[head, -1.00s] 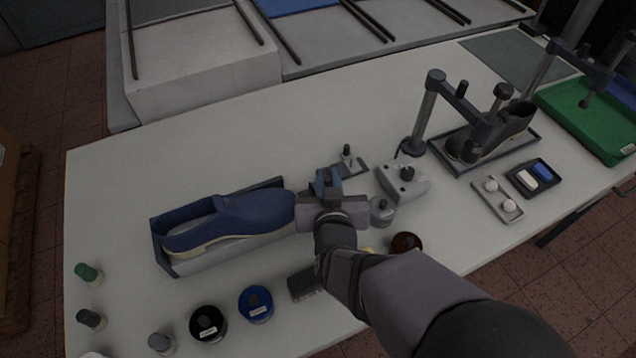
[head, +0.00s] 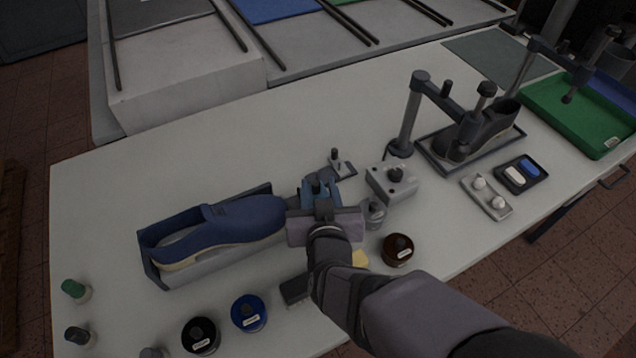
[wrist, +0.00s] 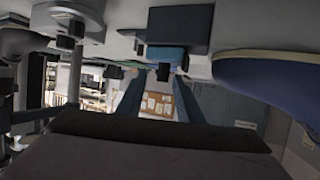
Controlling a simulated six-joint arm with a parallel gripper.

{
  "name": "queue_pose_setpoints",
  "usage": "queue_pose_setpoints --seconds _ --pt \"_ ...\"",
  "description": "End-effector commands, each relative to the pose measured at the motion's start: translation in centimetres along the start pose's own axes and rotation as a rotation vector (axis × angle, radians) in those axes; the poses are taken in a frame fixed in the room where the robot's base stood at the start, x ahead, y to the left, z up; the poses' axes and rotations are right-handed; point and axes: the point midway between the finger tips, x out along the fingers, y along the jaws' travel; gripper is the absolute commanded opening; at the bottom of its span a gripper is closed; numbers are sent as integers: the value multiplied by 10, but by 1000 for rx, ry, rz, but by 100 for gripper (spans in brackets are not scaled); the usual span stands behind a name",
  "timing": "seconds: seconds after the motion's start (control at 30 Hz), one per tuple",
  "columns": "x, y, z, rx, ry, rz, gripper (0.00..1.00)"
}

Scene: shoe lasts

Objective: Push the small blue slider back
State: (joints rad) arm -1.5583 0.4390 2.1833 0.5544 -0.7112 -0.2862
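My gripper (head: 320,190) is over the middle of the bench, just right of the toe of the blue shoe (head: 225,222). In the wrist view its two long bluish fingers (wrist: 160,82) stand apart with a gap between them. A small blue block (wrist: 166,54), which looks like the slider, sits beyond the fingertips against a dark box. A dark knob (wrist: 163,72) on it shows between the tips. I cannot tell whether a finger touches it. In the head view my gripper partly hides this spot.
A grey plate with a peg (head: 340,166) and a grey block with a knob (head: 393,182) stand close by. Round pots, a brown one (head: 398,249) and a blue one (head: 249,313), lie nearer. A stand with a dark shoe (head: 480,135) is at right.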

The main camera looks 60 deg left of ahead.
Motion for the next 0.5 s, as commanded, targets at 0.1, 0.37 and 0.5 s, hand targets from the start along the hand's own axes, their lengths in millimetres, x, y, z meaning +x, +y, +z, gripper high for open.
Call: queue_pose_setpoints --seconds 0.1,0.37,0.5 --pt "-16 0 0 0 2 -1 33" --pt "-41 0 0 0 2 1 33" --pt "-46 0 0 0 1 1 33"
